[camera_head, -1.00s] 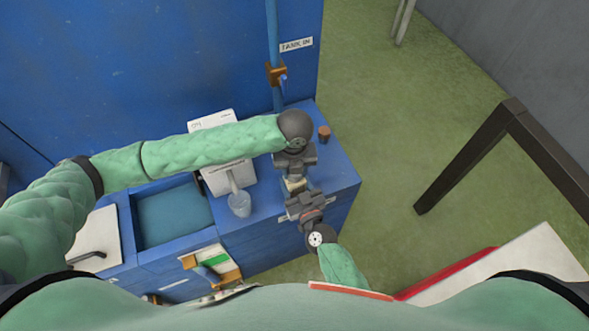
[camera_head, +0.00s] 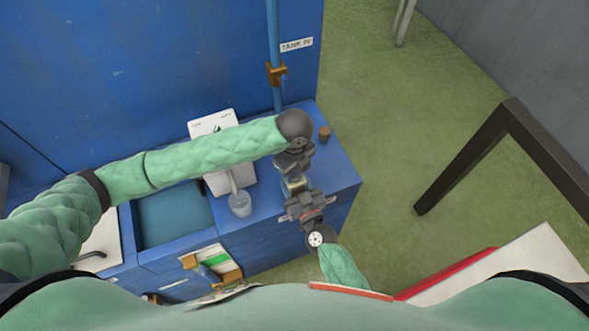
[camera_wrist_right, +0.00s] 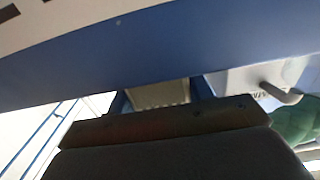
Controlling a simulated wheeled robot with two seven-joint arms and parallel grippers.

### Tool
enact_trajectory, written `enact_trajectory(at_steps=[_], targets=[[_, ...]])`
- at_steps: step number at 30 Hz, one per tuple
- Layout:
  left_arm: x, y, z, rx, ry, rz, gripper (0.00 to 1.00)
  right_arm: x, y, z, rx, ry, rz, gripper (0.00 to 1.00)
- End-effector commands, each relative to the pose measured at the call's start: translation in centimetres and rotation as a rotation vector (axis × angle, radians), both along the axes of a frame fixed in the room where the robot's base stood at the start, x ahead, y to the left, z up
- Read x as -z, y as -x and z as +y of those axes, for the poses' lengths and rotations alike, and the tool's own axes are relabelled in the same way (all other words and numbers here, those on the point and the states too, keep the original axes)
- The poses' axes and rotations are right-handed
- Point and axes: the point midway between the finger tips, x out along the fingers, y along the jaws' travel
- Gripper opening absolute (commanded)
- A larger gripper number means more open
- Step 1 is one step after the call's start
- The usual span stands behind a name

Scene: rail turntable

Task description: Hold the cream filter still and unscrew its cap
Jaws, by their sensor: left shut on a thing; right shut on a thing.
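The cream filter (camera_head: 297,186) shows as a small pale piece between my two grippers, over the right part of the blue counter. My left gripper (camera_head: 293,178) reaches it from the far side and appears shut on its cap end. My right gripper (camera_head: 301,194) is shut on it from the near side. The fingers hide most of the filter, and the join between cap and body cannot be made out. In the right wrist view, a pale ridged piece (camera_wrist_right: 160,94) shows beyond the dark gripper body; I cannot tell for certain which part it is.
A sink basin (camera_head: 172,220) lies left. A vertical blue pipe (camera_head: 273,40) stands behind.

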Motion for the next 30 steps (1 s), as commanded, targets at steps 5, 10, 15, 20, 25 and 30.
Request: enact_trajectory(at_steps=[5, 10, 15, 20, 25, 30], targets=[[0.10, 0.01, 0.04, -0.150, 0.000, 0.000, 0.12, 0.10, 0.04, 0.00, 0.000, 0.000, 0.001, 0.10], [0.09, -0.02, 0.08, -0.184, -0.002, 0.000, 0.12, 0.09, 0.05, 0.00, 0.000, 0.000, 0.001, 0.10], [0.10, -0.02, 0.08, -0.182, -0.001, 0.000, 0.12, 0.09, 0.05, 0.00, 0.000, 0.000, 0.001, 0.10], [0.15, 0.07, 0.06, -0.259, -0.002, 0.001, 0.12, 0.09, 0.05, 0.00, 0.000, 0.000, 0.001, 0.10], [0.16, 0.09, 0.01, -0.450, 0.000, 0.002, 0.12, 0.09, 0.05, 0.00, 0.000, 0.000, 0.001, 0.10], [0.16, 0.13, 0.03, -0.628, 0.000, 0.002, 0.12, 0.08, 0.05, 0.01, 0.000, 0.000, 0.001, 0.10]])
